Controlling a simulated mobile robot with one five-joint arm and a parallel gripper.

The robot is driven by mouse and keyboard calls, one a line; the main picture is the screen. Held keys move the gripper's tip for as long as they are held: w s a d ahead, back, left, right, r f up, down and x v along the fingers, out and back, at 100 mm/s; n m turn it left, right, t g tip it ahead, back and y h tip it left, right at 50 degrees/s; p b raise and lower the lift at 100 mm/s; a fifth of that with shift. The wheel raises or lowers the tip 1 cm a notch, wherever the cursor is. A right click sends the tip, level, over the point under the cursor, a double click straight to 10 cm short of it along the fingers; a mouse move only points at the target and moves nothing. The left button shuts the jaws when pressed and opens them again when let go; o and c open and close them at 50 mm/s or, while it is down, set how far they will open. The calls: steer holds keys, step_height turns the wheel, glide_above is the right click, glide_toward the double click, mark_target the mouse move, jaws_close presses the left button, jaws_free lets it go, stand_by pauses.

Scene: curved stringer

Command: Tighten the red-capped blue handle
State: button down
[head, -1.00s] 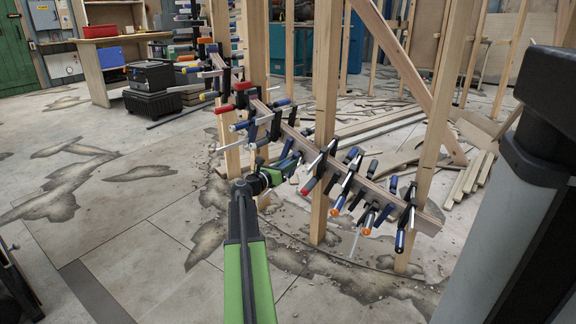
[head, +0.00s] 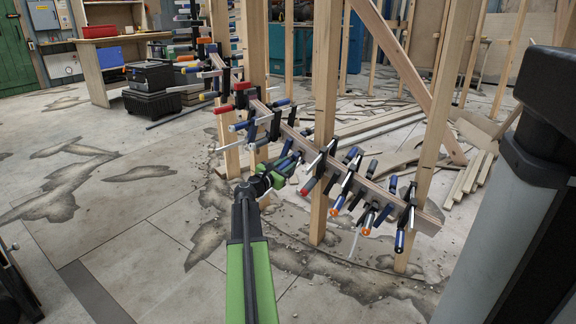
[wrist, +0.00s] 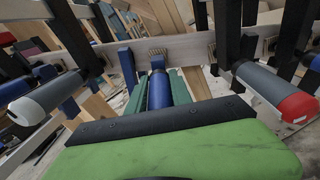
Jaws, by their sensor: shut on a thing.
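My gripper (wrist: 160,88) is shut on a blue handle (wrist: 160,92) in the middle of the wrist view, with one teal finger on each side. The held handle points toward my gripper; its cap end is hidden behind the green gripper body, so I cannot tell its colour. In the head view my gripper (head: 284,167) is at the curved wooden stringer (head: 287,130), left of the middle post. To the right in the wrist view is a grey-looking handle with a red cap (wrist: 298,106), apart from my fingers. It appears to be the red-capped handle (head: 308,186) in the head view.
A handle with a pale cap (wrist: 40,100) lies close on the left in the wrist view. Several clamps with projecting bars line the stringer on both sides. A wooden post (head: 323,120) stands just right of my gripper. The floor at left is open.

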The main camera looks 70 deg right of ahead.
steer(key=shift+s+a+m, duration=0.1)
steer(key=shift+m, duration=0.4)
steer(key=c, duration=1.1)
jaws_free()
steer(key=shift+r, duration=0.1)
steer(key=shift+c, duration=0.2)
steer(key=v, duration=1.7)
steer(key=shift+a, duration=0.2)
